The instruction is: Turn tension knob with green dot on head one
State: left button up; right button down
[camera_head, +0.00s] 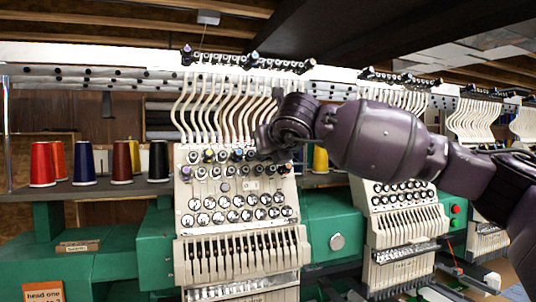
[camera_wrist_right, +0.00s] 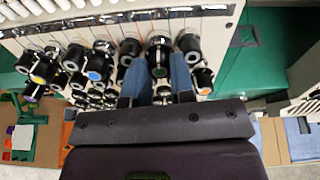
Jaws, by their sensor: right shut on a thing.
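Head one is the nearest embroidery head, with a cream panel (camera_head: 238,185) carrying rows of black-and-silver tension knobs, in the middle of the head view. My right arm comes in from the right, and my right gripper (camera_head: 264,142) is at the upper right of this panel. In the right wrist view the blue fingers of my right gripper (camera_wrist_right: 158,82) stand on either side of a black knob with a green dot (camera_wrist_right: 159,57). They are shut on this knob. In the head view my gripper hides this knob. My left gripper is not in view.
Neighbouring knobs stand close by, one with a blue dot (camera_wrist_right: 95,65) and one with a yellow dot (camera_wrist_right: 40,72). Several thread cones, such as a red one (camera_head: 42,165), stand on the shelf at left. An orange "head one" sign (camera_head: 43,291) is at lower left.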

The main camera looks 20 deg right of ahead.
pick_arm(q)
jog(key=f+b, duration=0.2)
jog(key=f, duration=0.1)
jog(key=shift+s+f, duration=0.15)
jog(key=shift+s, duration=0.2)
pick_arm(e)
jog(key=n, duration=1.1)
jog(key=c, duration=1)
grip_release()
jog(key=shift+o, duration=0.2)
